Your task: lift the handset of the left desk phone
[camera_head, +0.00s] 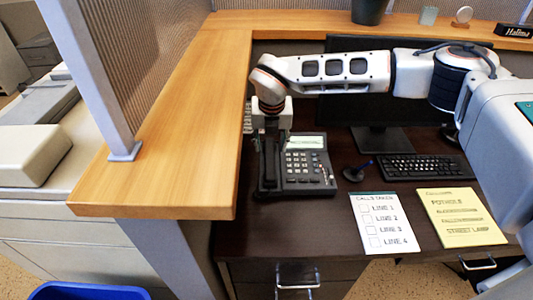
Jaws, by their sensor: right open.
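The desk phone (308,172) sits on the dark desk at the left, against the wooden ledge. It is dark grey with a keypad and a pale display. My right gripper (269,168) points down over the phone's left side, where the handset lies. The gripper is open. Its dark fingers cover most of the handset, and the two dark shapes blend, so I cannot tell whether they touch. My right arm reaches in from the right across the monitor. My left gripper is not in view.
A wooden ledge (190,120) rises left of and behind the phone. A monitor (385,135), a keyboard (420,167) and a dark stand with a blue-tipped stick (355,173) are to the right. A checklist (382,223) and a yellow note (462,216) lie in front.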

